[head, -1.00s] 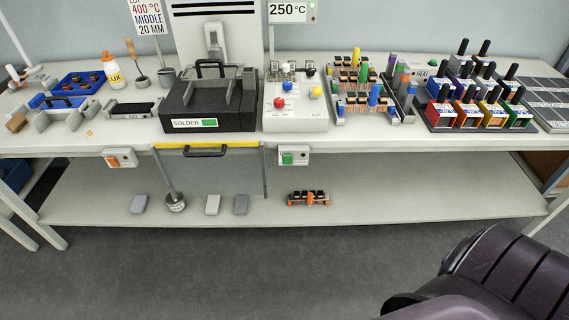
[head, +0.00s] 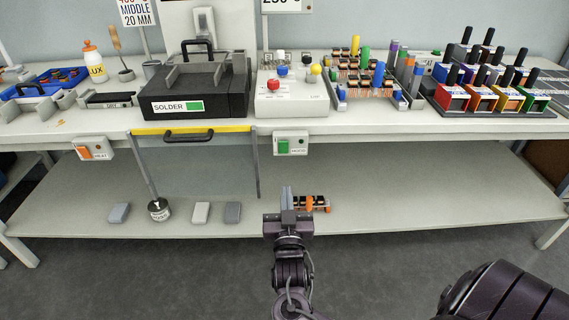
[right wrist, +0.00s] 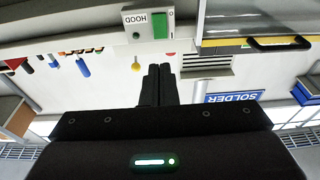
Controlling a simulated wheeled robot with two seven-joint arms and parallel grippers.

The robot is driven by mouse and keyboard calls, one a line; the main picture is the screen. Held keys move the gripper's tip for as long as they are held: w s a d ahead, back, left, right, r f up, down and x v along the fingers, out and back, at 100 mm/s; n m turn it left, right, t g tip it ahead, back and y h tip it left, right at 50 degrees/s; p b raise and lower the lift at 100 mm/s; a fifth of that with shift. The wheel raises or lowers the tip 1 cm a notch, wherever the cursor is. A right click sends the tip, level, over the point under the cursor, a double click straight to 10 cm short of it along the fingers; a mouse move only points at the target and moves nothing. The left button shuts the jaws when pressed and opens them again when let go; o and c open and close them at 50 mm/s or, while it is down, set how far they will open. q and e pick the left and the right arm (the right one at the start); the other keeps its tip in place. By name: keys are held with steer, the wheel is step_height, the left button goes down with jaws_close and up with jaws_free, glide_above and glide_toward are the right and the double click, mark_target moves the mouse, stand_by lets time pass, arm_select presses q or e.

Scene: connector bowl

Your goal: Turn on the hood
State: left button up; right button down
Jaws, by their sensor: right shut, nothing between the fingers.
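A small white switch box (head: 291,143) with a green rocker is fixed to the front edge of the bench, right of the yellow-edged panel. In the right wrist view the box (right wrist: 138,24) appears upside down, reads HOOD, and its green rocker (right wrist: 160,25) faces me. My right gripper (head: 287,190) is shut and empty, below the box and in front of the lower shelf, with its fingers upward. In the right wrist view its closed fingertips (right wrist: 160,68) point toward the box, with a gap visible. My left gripper is out of view.
A similar box with an orange rocker (head: 92,148) sits farther left. The yellow-edged panel (head: 195,165) has a dark handle. An orange-and-black part (head: 312,203) lies on the shelf behind my gripper. The shelf's right side (head: 450,190) is clear.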

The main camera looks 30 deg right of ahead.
mark_target(284, 144)
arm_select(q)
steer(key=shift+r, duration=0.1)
arm_select(e)
steer(key=shift+r, duration=0.15)
